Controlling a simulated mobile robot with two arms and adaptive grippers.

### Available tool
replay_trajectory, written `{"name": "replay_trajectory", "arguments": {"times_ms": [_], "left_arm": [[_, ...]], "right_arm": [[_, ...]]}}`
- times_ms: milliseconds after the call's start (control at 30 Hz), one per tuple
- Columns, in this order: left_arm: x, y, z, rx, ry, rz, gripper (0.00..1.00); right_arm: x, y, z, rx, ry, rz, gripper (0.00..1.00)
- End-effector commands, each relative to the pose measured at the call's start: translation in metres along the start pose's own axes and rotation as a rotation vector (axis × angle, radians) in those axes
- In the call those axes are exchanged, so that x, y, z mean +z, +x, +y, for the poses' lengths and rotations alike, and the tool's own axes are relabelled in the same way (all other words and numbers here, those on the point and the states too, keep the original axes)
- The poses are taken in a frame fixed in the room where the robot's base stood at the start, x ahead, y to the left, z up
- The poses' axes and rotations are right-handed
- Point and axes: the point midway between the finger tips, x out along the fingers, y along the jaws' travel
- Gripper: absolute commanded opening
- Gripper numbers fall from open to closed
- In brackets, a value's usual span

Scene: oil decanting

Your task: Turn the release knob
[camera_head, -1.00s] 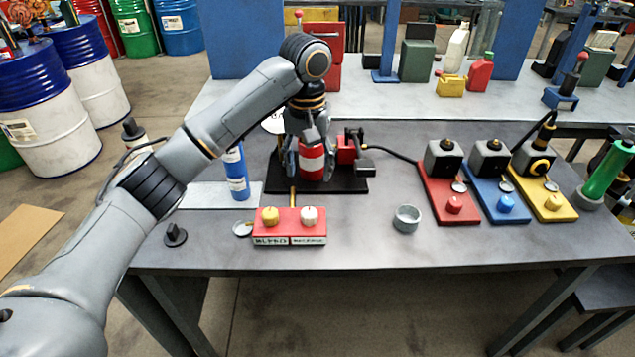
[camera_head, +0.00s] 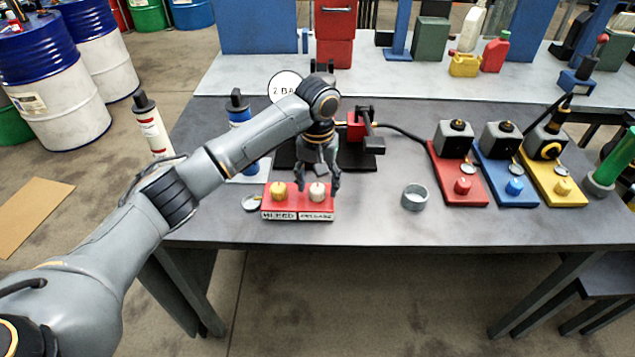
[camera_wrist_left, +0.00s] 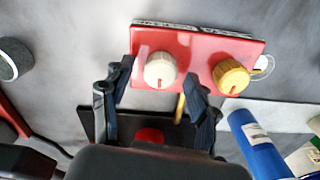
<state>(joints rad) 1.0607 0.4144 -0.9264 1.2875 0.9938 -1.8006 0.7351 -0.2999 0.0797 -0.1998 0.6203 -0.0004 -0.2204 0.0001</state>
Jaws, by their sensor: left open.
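The red control box (camera_head: 300,203) sits near the front of the table with a yellow knob (camera_head: 279,191) on its left and a white knob (camera_head: 317,191) on its right. Its front labels appear to read BLEED under the yellow knob and, blurred, RELEASE under the white one. My left gripper (camera_head: 319,184) is open and points down at the white knob. In the left wrist view, the open fingers (camera_wrist_left: 157,80) are to either side of the white knob (camera_wrist_left: 160,70), with the yellow knob (camera_wrist_left: 231,77) outside them. Contact cannot be told. My right gripper is not in view.
A black base plate (camera_head: 358,161) lies behind the box, largely hidden by my arm. A small grey cup (camera_head: 415,197) stands to the right. Red (camera_head: 459,187), blue (camera_head: 505,190) and yellow (camera_head: 555,190) stations stand farther right. The table front between cup and box is clear.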

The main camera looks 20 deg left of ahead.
Motion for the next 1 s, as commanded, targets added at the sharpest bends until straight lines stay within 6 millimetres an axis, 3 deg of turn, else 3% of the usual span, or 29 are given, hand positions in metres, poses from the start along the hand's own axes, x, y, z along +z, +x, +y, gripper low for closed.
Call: {"name": "replay_trajectory", "arguments": {"times_ms": [333, 600, 1000], "left_arm": [[0.000, 0.004, 0.000, -0.001, 0.000, 0.000, 0.58], [0.000, 0.003, 0.000, 0.000, 0.000, 0.001, 0.05], [0.000, -0.001, 0.000, -0.001, 0.072, 0.001, 0.05]], "right_arm": [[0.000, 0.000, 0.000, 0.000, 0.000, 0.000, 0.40], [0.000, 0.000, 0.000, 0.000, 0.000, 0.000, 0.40], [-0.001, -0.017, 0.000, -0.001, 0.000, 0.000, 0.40]]}}
